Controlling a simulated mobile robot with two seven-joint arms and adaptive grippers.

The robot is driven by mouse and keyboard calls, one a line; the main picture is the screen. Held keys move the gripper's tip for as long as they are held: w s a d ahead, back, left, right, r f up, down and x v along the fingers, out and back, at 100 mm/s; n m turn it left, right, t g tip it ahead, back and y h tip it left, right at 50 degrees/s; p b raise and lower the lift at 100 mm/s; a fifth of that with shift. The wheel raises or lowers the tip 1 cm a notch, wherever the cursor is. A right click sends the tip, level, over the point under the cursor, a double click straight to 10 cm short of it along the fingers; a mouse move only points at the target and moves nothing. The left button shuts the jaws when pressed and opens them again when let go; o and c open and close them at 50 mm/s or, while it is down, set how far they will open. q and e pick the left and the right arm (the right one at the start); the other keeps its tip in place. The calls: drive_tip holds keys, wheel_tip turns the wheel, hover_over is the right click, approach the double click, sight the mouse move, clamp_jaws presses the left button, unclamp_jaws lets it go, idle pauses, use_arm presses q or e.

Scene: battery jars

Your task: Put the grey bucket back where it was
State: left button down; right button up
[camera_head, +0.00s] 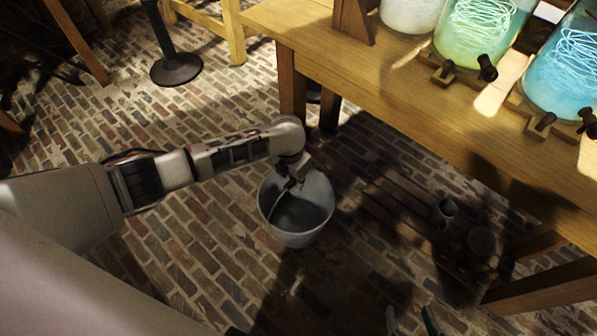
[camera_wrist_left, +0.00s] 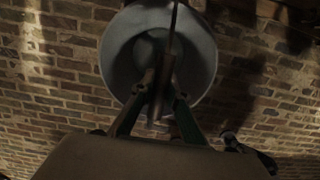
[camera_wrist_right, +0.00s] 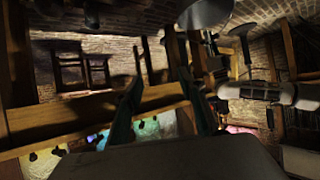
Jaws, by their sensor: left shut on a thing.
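The grey bucket (camera_head: 297,236) hangs or stands open side up over the brick floor, left of the workbench. Whether its base touches the floor I cannot tell. My left gripper (camera_head: 291,184) is above the bucket's mouth, shut on its handle. In the left wrist view, its fingers (camera_wrist_left: 157,100) close on the handle in front of the bucket (camera_wrist_left: 120,50). My right gripper (camera_head: 411,319) shows only its green fingertips at the bottom edge of the head view. In the right wrist view, its two fingers (camera_wrist_right: 163,105) are apart with nothing held between them.
The wooden workbench (camera_head: 410,100) carries several glowing glass jars, including a green one (camera_head: 475,35) and a blue one (camera_head: 565,75). Under it is a low slatted rack (camera_head: 400,205) with a small pot (camera_head: 445,210). A round black base (camera_head: 176,69) stands back left. Brick floor lies clear around the bucket's left.

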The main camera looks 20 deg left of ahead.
use_arm(q)
drive_tip(key=shift+w+d+r, duration=0.1)
drive_tip(key=shift+w+r, duration=0.1)
drive_tip(key=shift+w, duration=0.3)
drive_tip(key=shift+f, duration=0.15)
drive_tip(key=c, duration=2)
unclamp_jaws()
drive_tip(key=shift+s+f, duration=0.15)
drive_tip(key=shift+s, duration=0.15)
use_arm(e)
drive_tip(key=shift+w+a+r, duration=0.25)
drive_tip(key=shift+w+r, duration=0.1)
drive_tip(key=shift+r, duration=0.25)
use_arm(q)
drive_tip(key=shift+f, duration=0.1)
use_arm(e)
drive_tip(key=shift+f, duration=0.1)
